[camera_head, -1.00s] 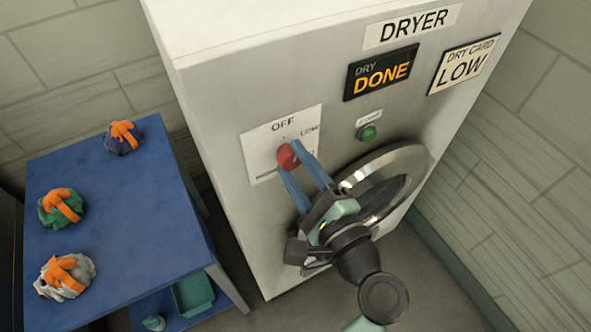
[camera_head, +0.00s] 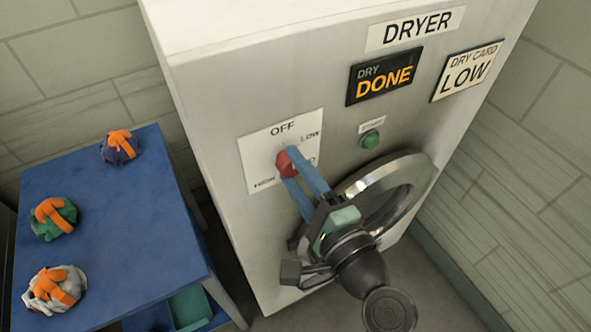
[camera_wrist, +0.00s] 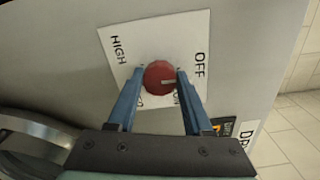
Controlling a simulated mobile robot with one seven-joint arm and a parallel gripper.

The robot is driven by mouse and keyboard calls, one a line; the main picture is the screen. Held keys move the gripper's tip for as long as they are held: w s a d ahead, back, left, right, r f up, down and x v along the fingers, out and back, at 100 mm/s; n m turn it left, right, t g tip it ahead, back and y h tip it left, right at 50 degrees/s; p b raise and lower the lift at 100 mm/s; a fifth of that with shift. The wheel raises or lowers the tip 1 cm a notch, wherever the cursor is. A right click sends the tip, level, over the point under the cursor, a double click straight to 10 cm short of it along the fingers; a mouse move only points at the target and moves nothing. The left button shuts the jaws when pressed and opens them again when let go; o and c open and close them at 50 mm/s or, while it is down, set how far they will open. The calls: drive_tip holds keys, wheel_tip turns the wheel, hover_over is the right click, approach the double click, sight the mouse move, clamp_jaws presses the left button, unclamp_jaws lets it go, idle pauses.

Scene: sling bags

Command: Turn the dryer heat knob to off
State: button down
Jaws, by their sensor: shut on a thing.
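The red heat knob (camera_head: 283,161) sits on a white dial plate (camera_head: 255,150) on the dryer front. The plate reads OFF at top, LOW at right and HIGH at lower left; another label is mostly hidden by the fingers. My gripper (camera_head: 292,164) is shut on the knob, one blue finger on each side. In the wrist view, the knob (camera_wrist: 158,77) is between the fingertips (camera_wrist: 160,76). Its pale pointer mark lies toward the right finger, on the OFF and LOW side. I cannot tell its exact setting.
The round metal dryer door (camera_head: 420,180) is just behind and right of my gripper. A green button (camera_head: 370,139) is right of the knob. A blue table (camera_head: 120,220) at left holds bundled bags with orange straps (camera_head: 53,215). A display (camera_head: 384,76) reads DRY DONE.

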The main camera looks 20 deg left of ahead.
drive_tip(key=shift+c, duration=1.5)
unclamp_jaws()
drive_tip(key=b+v, duration=0.2)
drive_tip(key=v, duration=1.1)
drive_tip(key=shift+w, duration=0.1)
drive_tip(key=w+d+r+n+t+h, duration=0.1)
drive_tip(key=w+r+n+t+h, duration=0.25)
drive_tip(key=w+r, duration=0.4)
drive_tip(key=w+d+r+n+t+h, duration=0.1)
drive_tip(key=w+r+n+t+h, duration=0.25)
drive_tip(key=r, duration=0.65)
drive_tip(key=s+r+n+t+h, duration=0.1)
drive_tip(key=s+r+t+h, duration=0.2)
drive_tip(key=r, duration=0.8)
drive_tip(key=s+d+r+n+t+h, duration=0.1)
drive_tip(key=s+r+t+h, duration=0.3)
drive_tip(key=r, duration=0.8)
drive_tip(key=shift+s+d+n+t+p, duration=0.2)
drive_tip(key=shift+s+n+t+p, duration=0.15)
drive_tip(key=shift+n+t, duration=0.6)
